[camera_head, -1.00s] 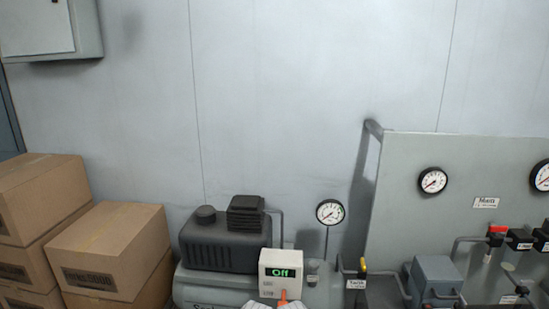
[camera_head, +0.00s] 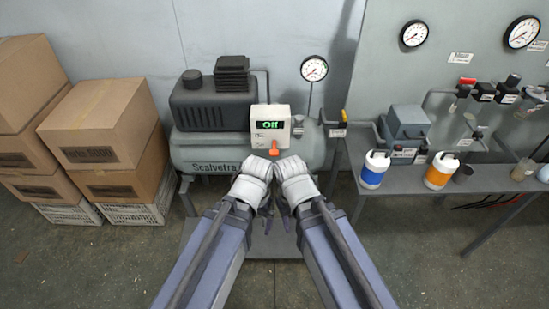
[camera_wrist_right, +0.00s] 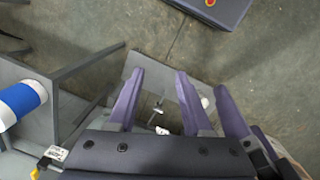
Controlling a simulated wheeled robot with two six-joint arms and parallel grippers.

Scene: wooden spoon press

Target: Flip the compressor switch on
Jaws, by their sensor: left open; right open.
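The compressor (camera_head: 205,160) stands against the wall, with a black motor (camera_head: 212,108) on its tank. The orange switch (camera_head: 274,149) sits at the lower edge of the box. My left gripper (camera_head: 267,221) and right gripper (camera_head: 284,211) are close together, below and in front of the switch, pointing down and apart from it. Both are open and empty. In the right wrist view the right gripper's purple fingers (camera_wrist_right: 160,75) are spread, with a left gripper finger beside them. The switch is not clear there.
Cardboard boxes (camera_head: 95,125) on crates (camera_head: 135,213) stand at the left. A bench (camera_head: 400,195) at the right holds a blue-banded jug (camera_head: 374,170), an orange-banded jug (camera_head: 441,170) and a grey unit (camera_head: 408,122). Gauges and valves are on the panel above. Floor left of my arms is clear.

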